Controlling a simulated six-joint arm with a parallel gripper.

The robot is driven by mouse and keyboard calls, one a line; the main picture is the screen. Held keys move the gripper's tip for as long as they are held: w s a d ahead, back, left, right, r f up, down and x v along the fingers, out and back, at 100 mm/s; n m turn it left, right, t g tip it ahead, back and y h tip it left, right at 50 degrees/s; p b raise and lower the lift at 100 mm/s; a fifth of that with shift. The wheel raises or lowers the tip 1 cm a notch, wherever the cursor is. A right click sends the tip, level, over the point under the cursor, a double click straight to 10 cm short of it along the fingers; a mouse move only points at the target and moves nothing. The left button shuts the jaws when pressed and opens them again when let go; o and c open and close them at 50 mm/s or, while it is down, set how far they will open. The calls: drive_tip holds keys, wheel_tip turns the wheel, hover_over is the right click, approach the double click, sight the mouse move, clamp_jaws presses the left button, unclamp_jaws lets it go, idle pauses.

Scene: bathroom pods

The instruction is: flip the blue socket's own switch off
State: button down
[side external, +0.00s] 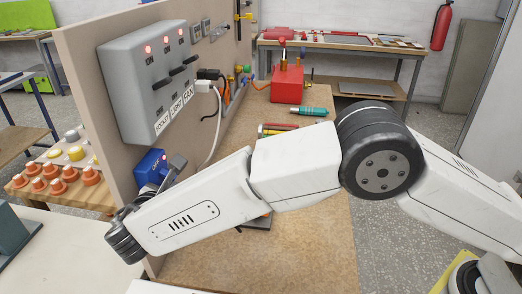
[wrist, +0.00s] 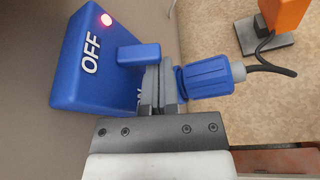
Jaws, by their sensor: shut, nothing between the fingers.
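The blue socket (side external: 149,166) is mounted low on the upright board, below the grey box. In the wrist view the blue socket (wrist: 70,75) shows a lit red lamp (wrist: 106,20), the word OFF, and a partly hidden second word. Its blue switch (wrist: 138,54) sticks out between the two words. My gripper (wrist: 163,68) is shut and empty, with its tips at the switch's outer end; I cannot tell whether they touch. In the side view my gripper (side external: 176,165) is close in front of the socket. A blue plug (wrist: 205,77) sits just right of the fingers.
A grey box (side external: 148,75) above carries several levers and lit red lamps. A white plug (side external: 204,86) with a cable hangs beside it. The plug's dark cable (wrist: 270,68) runs right to an orange tool (wrist: 284,15). A red box (side external: 287,83) stands further back.

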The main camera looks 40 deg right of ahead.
drive_tip(key=shift+s+d+r+n+g+h, duration=0.1)
drive_tip(key=shift+s+r+n+g+h, duration=0.1)
drive_tip(key=shift+n+g+h, duration=0.3)
idle(0.4)
drive_tip(key=shift+r+n, duration=0.1)
drive_tip(key=shift+n, duration=0.3)
drive_tip(key=shift+s+d+r, duration=0.15)
drive_tip(key=shift+d+r, duration=0.05)
drive_tip(key=shift+r, duration=0.25)
drive_tip(key=shift+r+n, duration=0.1)
drive_tip(key=shift+n, duration=0.2)
drive_tip(key=shift+r, duration=0.1)
